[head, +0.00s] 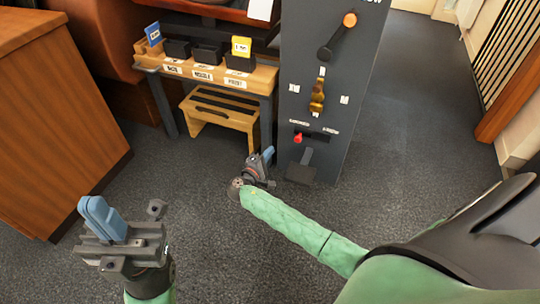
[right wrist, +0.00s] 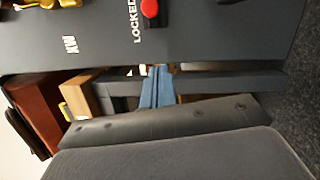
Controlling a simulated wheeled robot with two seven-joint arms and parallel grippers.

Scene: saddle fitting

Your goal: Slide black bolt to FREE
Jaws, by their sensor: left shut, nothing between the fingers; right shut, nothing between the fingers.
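The black bolt (head: 318,136) sits in the lower part of the upright dark grey panel (head: 325,75). Its red knob (head: 298,138) is at the left end, under the left label. The right wrist view shows the red knob (right wrist: 151,8) at its top edge, beside the word LOCKED (right wrist: 137,22). The right label (head: 330,131) is too small to read. My right gripper (head: 267,154) is shut and empty, left of and below the knob, apart from it. Its blue fingers (right wrist: 159,72) show in the right wrist view. My left gripper (head: 92,203) is shut and empty at lower left, far from the panel.
Above the bolt, the panel carries a brass piece (head: 317,95) and a black lever with an orange knob (head: 350,20). A wooden bench (head: 264,77) with small bins and a step stool (head: 222,112) stand left. A wooden cabinet (head: 50,110) is far left. Floor in front is clear.

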